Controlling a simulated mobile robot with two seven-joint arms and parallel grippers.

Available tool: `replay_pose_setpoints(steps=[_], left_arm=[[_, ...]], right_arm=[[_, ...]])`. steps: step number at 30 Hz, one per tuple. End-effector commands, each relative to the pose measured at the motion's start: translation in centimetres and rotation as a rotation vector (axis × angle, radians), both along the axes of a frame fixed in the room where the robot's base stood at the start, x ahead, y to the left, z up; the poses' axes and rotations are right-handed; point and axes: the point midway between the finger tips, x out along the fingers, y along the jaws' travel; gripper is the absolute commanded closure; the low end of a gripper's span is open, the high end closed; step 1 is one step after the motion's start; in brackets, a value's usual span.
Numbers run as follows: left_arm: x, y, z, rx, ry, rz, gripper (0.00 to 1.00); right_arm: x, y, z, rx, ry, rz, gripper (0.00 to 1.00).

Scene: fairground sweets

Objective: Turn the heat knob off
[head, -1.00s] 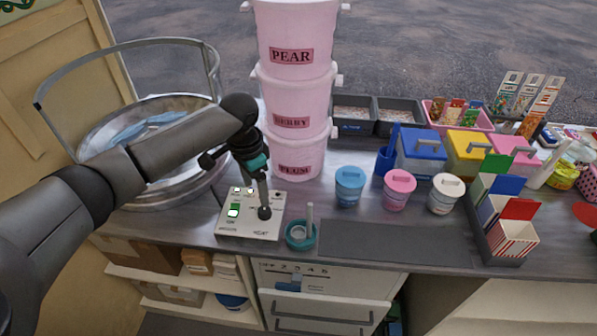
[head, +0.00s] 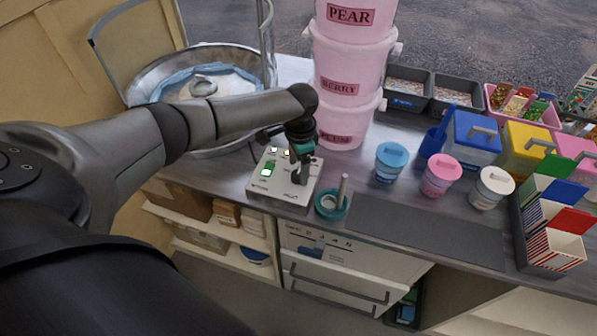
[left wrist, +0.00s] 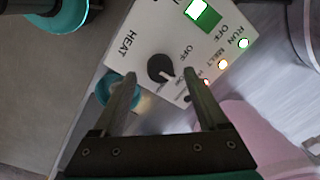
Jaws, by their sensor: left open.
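The control panel (head: 268,191) is a white box on the counter with a green switch and lit lamps. Its black round heat knob (left wrist: 160,68) shows in the left wrist view beside the word HEAT. The knob's white pointer is turned to the lower right there, below the OFF mark in the picture. My left gripper (left wrist: 161,78) is open, with its fingertips around the knob's two sides in that view. Gaps show between knob and fingers; I cannot tell how far the tips are above the panel. In the head view my left gripper (head: 299,180) hides the knob. My right gripper is not in view.
A teal cup (head: 331,204) with an upright stick stands close right of the panel. Stacked pink tubs (head: 345,85) stand behind it, and a metal floss bowl (head: 150,90) behind left. A dark mat (head: 425,232) lies bare to the right.

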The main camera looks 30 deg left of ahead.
Motion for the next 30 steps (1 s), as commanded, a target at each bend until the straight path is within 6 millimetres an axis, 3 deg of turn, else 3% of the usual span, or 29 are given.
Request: replay_pose_setpoints(steps=[6, 16, 30], left_arm=[[0.1, 0.0, -1.9, -0.001, 0.001, 0.0, 0.24], [0.1, 0.1, -2.1, -0.001, -0.001, 0.0, 0.24], [0.1, 0.1, -2.0, -0.001, -0.001, 0.0, 0.77]], right_arm=[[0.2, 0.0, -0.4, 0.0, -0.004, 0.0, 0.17], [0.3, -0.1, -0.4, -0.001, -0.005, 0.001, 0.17], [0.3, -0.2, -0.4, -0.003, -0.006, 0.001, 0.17]])
